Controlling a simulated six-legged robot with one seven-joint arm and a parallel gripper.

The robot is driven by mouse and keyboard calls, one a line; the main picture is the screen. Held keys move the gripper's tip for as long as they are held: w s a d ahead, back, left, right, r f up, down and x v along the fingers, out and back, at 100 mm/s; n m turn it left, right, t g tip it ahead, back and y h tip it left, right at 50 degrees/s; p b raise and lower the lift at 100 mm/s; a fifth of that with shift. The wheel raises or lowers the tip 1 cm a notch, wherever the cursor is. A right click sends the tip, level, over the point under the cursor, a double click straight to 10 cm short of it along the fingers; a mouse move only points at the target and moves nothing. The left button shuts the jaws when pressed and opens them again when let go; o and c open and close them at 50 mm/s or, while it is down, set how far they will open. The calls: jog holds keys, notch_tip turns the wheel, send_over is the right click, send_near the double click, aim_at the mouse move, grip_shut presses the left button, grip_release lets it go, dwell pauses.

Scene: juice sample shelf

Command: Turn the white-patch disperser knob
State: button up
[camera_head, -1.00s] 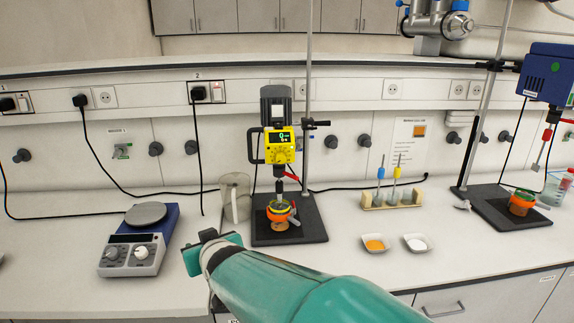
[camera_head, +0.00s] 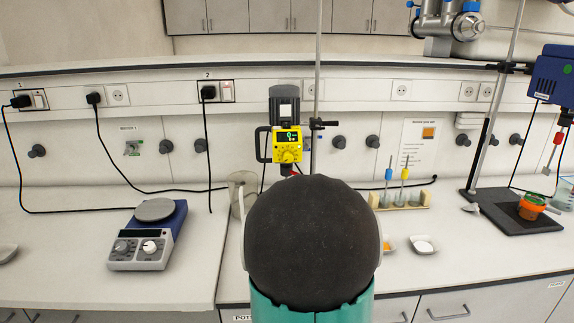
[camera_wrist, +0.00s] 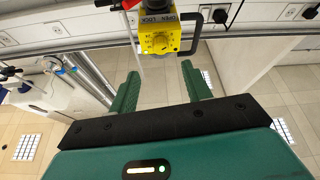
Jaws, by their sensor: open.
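The disperser (camera_head: 285,135) stands at the back of the bench, with a dark motor housing that bears a white patch (camera_head: 286,110). Its yellow front has a lit display and a yellow knob (camera_head: 288,156). In the wrist view the yellow front appears upside down, with its knob (camera_wrist: 158,42) facing the camera. My gripper (camera_wrist: 160,84) is open and empty, its two green fingers pointing toward the yellow front. The knob shows beyond the fingertips, with no contact visible. In the head view my arm hides the gripper and the disperser's lower part.
A blue-housed device (camera_head: 552,76) stands at the far right. A hot plate (camera_head: 147,240) is on the left, and a clear jug (camera_head: 241,186) beside the disperser. A tube rack (camera_head: 405,202) and small dishes are on the right. A metal stand rod (camera_head: 318,70) rises just right of the disperser.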

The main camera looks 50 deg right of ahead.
aim_at(289, 161)
jog(key=x, duration=1)
jog(key=shift+w+d+r, duration=0.2)
jog(key=shift+w+d, duration=0.05)
jog(key=shift+w, duration=0.05)
jog(key=c, duration=1)
